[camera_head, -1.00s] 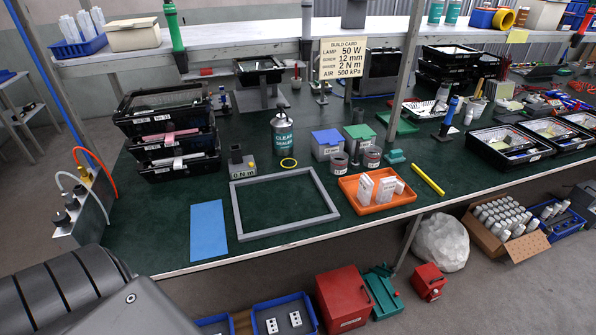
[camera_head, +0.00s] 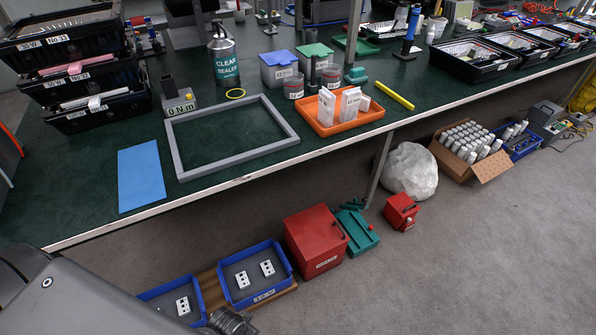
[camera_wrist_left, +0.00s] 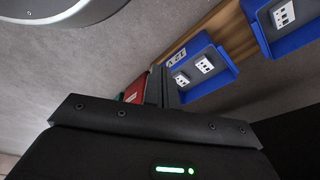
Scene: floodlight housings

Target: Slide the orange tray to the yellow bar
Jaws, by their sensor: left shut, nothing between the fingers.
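The orange tray (camera_head: 350,124) sits on the green bench top near its front edge and holds several white boxes. The yellow bar (camera_head: 394,95) lies on the bench just right of the tray, with a gap between them. My left gripper (camera_wrist_left: 161,84) is shut and empty in the left wrist view. It is over the floor area with the blue bins, away from the tray. In the head view my left arm comes in at the lower left, and the gripper's fingers are not clear there. My right gripper is in neither view.
A grey frame (camera_head: 238,150) and a blue sheet (camera_head: 141,176) lie left of the tray. Labelled blue and green-lidded boxes (camera_head: 279,69) and grey cups stand behind it. Blue bins (camera_head: 254,274) and a red box (camera_head: 315,242) are on the floor.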

